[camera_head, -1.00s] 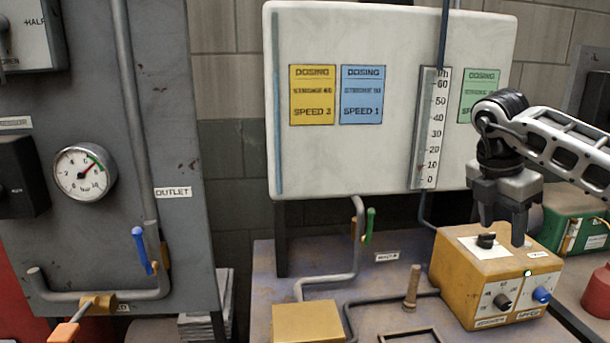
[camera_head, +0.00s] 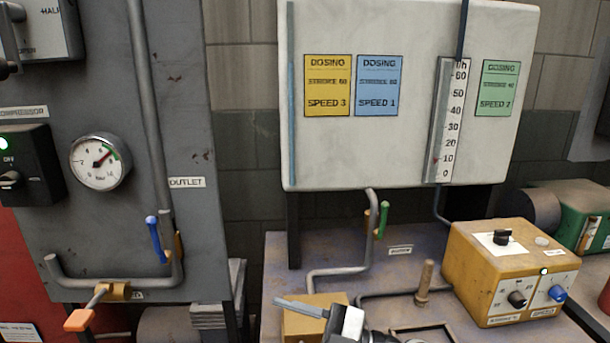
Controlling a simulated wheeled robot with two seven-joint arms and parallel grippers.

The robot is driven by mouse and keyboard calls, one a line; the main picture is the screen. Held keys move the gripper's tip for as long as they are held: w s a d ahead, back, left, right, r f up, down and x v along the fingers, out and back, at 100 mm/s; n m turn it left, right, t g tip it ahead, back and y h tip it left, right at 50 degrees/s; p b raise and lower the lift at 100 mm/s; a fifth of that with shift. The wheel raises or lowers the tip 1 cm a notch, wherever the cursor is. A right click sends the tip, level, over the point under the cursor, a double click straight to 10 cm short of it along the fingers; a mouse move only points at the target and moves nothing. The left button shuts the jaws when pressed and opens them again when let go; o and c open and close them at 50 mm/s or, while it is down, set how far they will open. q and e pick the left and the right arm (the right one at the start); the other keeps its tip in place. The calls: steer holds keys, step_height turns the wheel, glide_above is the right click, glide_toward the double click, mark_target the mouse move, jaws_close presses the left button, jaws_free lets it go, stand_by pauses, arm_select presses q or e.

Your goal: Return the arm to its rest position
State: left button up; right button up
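The yellow control box (camera_head: 480,265) stands on the bench at the right, clear of my arm. A grey finger and a white-and-black part, seemingly my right gripper (camera_head: 300,307), show at the bottom edge in front of the low yellow block (camera_head: 312,327). Most of it is cut off, so its opening cannot be told. My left gripper is not in view.
A wooden peg (camera_head: 425,283) and pipes stand on the bench between block and box. A white panel (camera_head: 400,150) with coloured dosing cards and a scale (camera_head: 446,120) hangs behind. At left are a grey cabinet with a gauge (camera_head: 99,162), a blue-handled valve (camera_head: 156,240) and an orange-handled valve (camera_head: 82,318).

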steer(key=s+d+f+m+t+h, duration=0.3)
steer(key=d+f+m+t+h, duration=0.2)
steer(key=d+f+m+h, duration=0.35)
steer(key=s+d+f+m+t+h, duration=0.2)
steer(key=d+f+m+t+h, duration=0.4)
steer(key=f+m, duration=0.4)
steer(key=s+d+f+m+g+h, duration=0.2)
steer(key=s+f+g, duration=0.3)
steer(key=s, duration=0.3)
steer(key=shift+s+d+f+m, duration=0.35)
steer(key=shift+d+f, duration=0.2)
steer(key=shift+d, duration=0.15)
steer(key=shift+h, duration=0.25)
